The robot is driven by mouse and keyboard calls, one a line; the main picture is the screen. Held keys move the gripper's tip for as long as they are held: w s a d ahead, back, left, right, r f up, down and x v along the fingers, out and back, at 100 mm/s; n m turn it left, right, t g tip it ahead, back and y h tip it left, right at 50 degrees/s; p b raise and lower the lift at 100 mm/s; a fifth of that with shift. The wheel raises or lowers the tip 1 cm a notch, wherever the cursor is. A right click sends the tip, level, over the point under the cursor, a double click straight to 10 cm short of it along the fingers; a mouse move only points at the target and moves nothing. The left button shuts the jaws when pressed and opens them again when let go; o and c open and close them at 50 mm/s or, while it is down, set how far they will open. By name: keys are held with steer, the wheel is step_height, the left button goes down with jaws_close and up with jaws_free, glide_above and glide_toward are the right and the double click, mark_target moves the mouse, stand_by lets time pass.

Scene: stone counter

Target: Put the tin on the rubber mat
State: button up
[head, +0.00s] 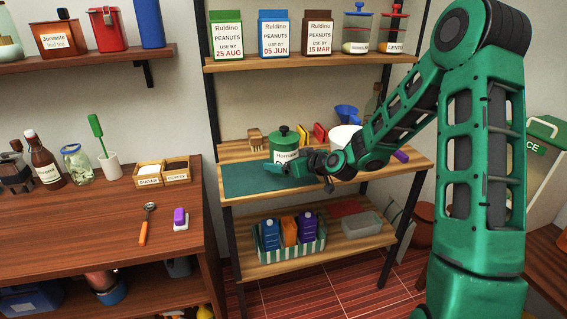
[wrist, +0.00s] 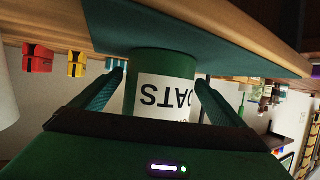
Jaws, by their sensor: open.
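The green tin (head: 285,150) has a white label and a knobbed lid. It stands upright at the back of the dark green rubber mat (head: 240,180) on the wooden shelf. In the wrist view, which is upside down, the tin (wrist: 164,64) shows "OATS" on its label, and its base meets the mat (wrist: 225,45). My gripper (head: 279,167) reaches in from the right at the tin's lower front. Its green fingers (wrist: 159,78) are open, one on each side of the tin. Small gaps seem to show, but contact is hard to judge.
A white container (head: 343,137), a blue funnel (head: 347,113) and small coloured items (head: 312,132) stand behind and right of the tin. An upper shelf (head: 300,62) with peanut boxes is overhead. The mat's left part is clear. A wooden counter (head: 100,215) stands at left.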

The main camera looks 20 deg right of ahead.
steer(key=v, duration=1.1)
steer(key=shift+d, duration=0.1)
steer(key=s+d+f+m+g+h, duration=0.15)
steer(key=s+d+g, duration=0.25)
steer(key=s, duration=0.5)
steer(key=s+d+f+m+g+h, duration=0.1)
steer(key=s+d+g+h, duration=0.3)
steer(key=s, duration=0.5)
steer(key=s+d+r+m+g, duration=0.2)
steer(key=s+m, duration=0.2)
steer(key=s, duration=0.7)
steer(key=s+d+r+m+g, duration=0.2)
steer(key=s+d+m, duration=0.1)
steer(key=s, duration=0.8)
steer(key=shift+r+m+g+y, duration=0.3)
steer(key=shift+r+m+y, duration=0.1)
steer(key=shift+m, duration=0.25)
steer(key=shift+s, duration=0.1)
